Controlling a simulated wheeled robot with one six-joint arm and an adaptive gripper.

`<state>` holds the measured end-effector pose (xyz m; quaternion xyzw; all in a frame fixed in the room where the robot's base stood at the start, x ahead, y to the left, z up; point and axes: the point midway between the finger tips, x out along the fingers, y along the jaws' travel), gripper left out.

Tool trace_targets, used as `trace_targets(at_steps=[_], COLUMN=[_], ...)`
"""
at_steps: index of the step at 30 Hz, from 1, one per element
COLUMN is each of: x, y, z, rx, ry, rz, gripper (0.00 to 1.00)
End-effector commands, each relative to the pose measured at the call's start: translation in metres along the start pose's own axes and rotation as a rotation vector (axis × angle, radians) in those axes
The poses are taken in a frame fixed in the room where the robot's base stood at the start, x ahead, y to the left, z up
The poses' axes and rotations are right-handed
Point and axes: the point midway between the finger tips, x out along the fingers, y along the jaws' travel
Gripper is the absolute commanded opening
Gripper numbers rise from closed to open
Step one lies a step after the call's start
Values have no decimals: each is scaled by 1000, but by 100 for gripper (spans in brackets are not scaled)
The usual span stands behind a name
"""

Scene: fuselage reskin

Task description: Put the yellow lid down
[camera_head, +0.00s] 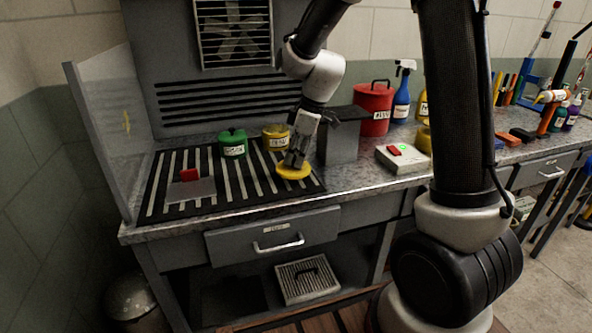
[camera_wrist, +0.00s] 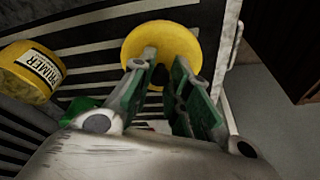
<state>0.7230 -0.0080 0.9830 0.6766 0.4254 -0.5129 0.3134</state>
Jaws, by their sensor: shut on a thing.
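The yellow lid (camera_head: 293,171) is at the right part of the black slotted grate, below my gripper (camera_head: 294,160). My gripper points down and is shut on the lid's knob. In the wrist view the round yellow lid (camera_wrist: 178,40) lies beyond the fingertips of my gripper (camera_wrist: 158,78). It looks very low over the grate or touching it; I cannot tell which. A yellow primer pot (camera_head: 276,138) stands behind the lid on the grate, and shows at the left in the wrist view (camera_wrist: 32,70).
A green pot (camera_head: 233,144) stands left of the primer pot. A red block (camera_head: 189,175) sits on a grey plate (camera_head: 190,190) at the grate's left. A grey box (camera_head: 338,140) and a red can (camera_head: 374,108) stand to the right. The grate's front middle is clear.

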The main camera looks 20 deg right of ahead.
Motion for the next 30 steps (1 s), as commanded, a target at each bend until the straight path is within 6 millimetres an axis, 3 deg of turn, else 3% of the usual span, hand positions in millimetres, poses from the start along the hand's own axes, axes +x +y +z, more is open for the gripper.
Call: trace_targets(at_steps=[9, 19, 20, 23, 30], x=[36, 39, 39, 39, 39], y=[0, 0, 0, 1, 1], z=[11, 12, 12, 11, 11], rx=[1, -1, -1, -1, -1], ry=[-2, -1, -1, -1, 0], rz=[-1, 0, 0, 0, 0], gripper=[0, 0, 21, 39, 39])
